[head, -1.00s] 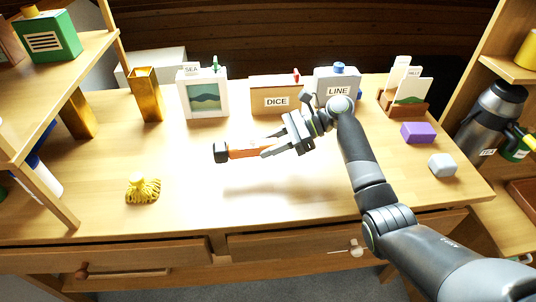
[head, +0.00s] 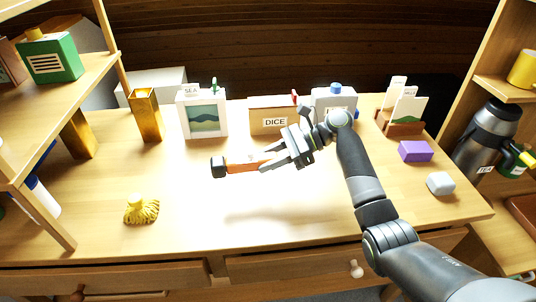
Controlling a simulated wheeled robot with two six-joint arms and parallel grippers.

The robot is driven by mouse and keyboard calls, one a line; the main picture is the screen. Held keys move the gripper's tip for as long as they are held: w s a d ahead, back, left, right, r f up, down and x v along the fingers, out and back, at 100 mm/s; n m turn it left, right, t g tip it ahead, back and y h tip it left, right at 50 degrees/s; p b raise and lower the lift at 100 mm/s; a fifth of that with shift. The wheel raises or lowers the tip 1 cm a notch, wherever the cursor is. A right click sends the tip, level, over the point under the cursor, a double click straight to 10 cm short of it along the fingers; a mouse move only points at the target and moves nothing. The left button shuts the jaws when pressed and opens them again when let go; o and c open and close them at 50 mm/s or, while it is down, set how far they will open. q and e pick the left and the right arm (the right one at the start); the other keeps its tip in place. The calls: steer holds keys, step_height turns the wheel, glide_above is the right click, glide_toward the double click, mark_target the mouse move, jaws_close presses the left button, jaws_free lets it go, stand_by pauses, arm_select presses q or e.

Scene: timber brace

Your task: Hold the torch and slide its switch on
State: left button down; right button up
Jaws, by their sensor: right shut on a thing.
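The torch (head: 243,164) has an orange body and a black head at its left end. It is held level above the middle of the desk, with its shadow on the wood below. My right gripper (head: 272,160) is shut on the torch's right end, and its fingers hide part of the body. I cannot make out the switch. My left gripper is not in view.
A yellow mop-like brush (head: 141,210) lies at left. The front middle is clear.

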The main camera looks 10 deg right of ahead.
mark_target(268, 187)
steer(key=shift+f, duration=1.6)
steer(key=shift+f+b, duration=0.8)
steer(key=shift+f, duration=1.65)
steer(key=shift+f, duration=0.1)
steer(key=o, duration=1.2)
steer(key=shift+o, duration=0.2)
